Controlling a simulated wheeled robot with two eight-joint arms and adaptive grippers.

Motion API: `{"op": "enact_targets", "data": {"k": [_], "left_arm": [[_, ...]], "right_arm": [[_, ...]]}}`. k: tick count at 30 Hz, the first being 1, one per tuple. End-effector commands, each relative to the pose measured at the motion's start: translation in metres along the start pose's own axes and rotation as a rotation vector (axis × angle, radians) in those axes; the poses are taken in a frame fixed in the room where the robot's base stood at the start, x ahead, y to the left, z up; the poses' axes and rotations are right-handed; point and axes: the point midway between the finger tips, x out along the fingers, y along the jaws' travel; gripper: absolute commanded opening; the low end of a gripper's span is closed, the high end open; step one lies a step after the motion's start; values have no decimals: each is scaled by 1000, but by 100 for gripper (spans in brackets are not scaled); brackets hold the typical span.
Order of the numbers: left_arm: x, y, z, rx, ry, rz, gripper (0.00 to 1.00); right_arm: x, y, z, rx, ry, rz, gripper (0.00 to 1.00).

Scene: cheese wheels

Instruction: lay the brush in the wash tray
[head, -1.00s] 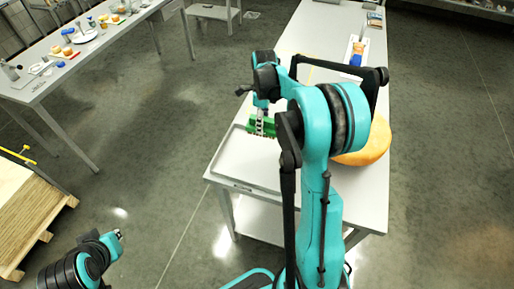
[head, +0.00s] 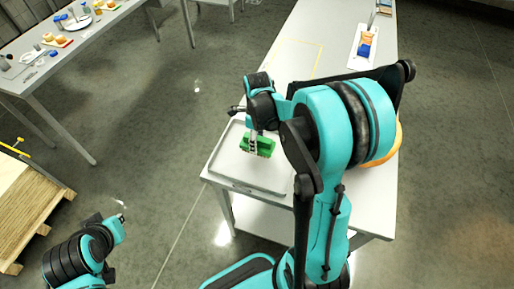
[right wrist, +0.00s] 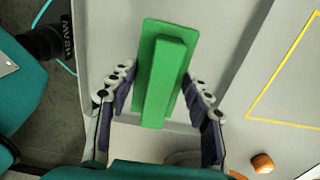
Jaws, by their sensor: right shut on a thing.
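The green brush (head: 258,146) is in my right gripper (head: 254,138), over the pale wash tray (head: 226,166) at the table's near left end. In the right wrist view the brush (right wrist: 165,75) shows as a green block with a raised bar, between the two fingers (right wrist: 160,112). The tray floor (right wrist: 108,45) lies behind it. I cannot tell whether the brush touches the tray. My left gripper (head: 119,222) hangs at lower left, away from the table; its jaws are too small to read.
An orange cheese wheel (head: 398,146) is mostly hidden behind my right arm. A yellow outline (head: 320,62) marks the tabletop beyond the tray. A white board (head: 361,58) with blue and orange on it lies farther back. A second table with food stands at upper left.

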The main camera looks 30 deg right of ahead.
Motion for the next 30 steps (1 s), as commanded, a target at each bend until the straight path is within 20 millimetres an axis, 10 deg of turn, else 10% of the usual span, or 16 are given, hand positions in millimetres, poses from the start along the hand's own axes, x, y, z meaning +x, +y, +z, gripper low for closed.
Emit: {"op": "enact_targets", "data": {"k": [21,22,24,30], "left_arm": [[14,0,10,0,0,0,0],[14,0,10,0,0,0,0],[13,0,10,0,0,0,0],[13,0,9,0,0,0,0]], "right_arm": [[45,1,0,1,0,0,7],[45,0,0,1,0,0,52],[44,0,0,0,0,0,70],[44,0,0,0,0,0,70]]}}
